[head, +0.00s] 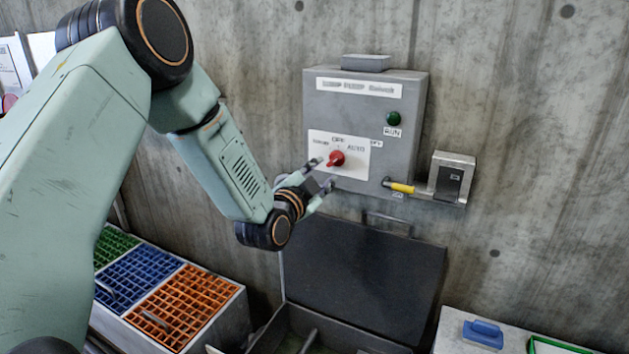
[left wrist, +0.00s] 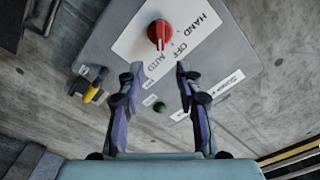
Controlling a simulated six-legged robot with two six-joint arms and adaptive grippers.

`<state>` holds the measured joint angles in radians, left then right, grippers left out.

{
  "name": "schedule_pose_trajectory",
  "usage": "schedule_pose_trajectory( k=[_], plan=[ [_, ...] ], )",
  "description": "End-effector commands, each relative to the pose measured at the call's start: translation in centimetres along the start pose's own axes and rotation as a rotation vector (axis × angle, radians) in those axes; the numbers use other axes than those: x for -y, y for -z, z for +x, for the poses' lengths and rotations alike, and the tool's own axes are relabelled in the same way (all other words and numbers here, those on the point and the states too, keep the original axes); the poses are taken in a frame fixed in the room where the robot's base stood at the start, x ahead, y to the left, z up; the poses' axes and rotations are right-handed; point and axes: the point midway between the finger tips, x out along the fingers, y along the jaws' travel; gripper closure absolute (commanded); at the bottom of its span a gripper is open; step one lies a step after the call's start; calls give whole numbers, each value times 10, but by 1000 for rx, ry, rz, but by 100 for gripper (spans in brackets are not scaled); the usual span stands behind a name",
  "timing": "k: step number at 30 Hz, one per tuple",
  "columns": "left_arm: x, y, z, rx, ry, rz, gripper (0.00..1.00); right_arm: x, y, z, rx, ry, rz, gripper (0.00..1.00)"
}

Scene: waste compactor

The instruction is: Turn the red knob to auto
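A red knob (head: 337,158) sits on a white label plate (head: 352,172) on the front of a grey control box (head: 390,150). The plate reads OFF above the knob and AUTO to its right. The knob also shows in the left wrist view (left wrist: 160,34), beside HAND, OFF and AUTO; its exact setting is hard to tell. My left gripper (head: 318,172) is just in front of the knob, at its lower left. In the left wrist view its two fingers (left wrist: 158,72) are apart with nothing between them, and the knob lies beyond the tips. My right gripper is not in view.
The box also has a green RUN button (head: 394,118) and a yellow-handled part (head: 401,188) near a small bracket (head: 452,178). Below is a dark open lid (head: 365,275). A crate with coloured grids (head: 185,300) stands lower left. A blue-handled item (head: 483,332) lies lower right.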

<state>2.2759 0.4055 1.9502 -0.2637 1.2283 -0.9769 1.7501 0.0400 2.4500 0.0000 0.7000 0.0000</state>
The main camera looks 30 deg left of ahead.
Motion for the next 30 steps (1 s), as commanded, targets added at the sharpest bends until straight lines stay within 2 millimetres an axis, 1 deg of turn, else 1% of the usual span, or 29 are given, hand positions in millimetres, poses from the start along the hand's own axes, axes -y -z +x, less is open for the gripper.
schedule_pose_trajectory(
  k=[1,3,9,26,28,30],
  plan=[
    [0,0,-8,1,0,-4,65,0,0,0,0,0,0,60],
    [0,-1,-17,1,-1,-3,65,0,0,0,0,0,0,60],
    [0,0,-33,1,0,-1,65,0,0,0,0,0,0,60],
    [0,0,-35,-1,0,0,65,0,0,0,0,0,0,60],
    [0,0,-35,0,-1,-15,65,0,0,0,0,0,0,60],
    [-3,-2,-35,10,-13,-67,65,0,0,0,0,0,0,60]
  ],
)
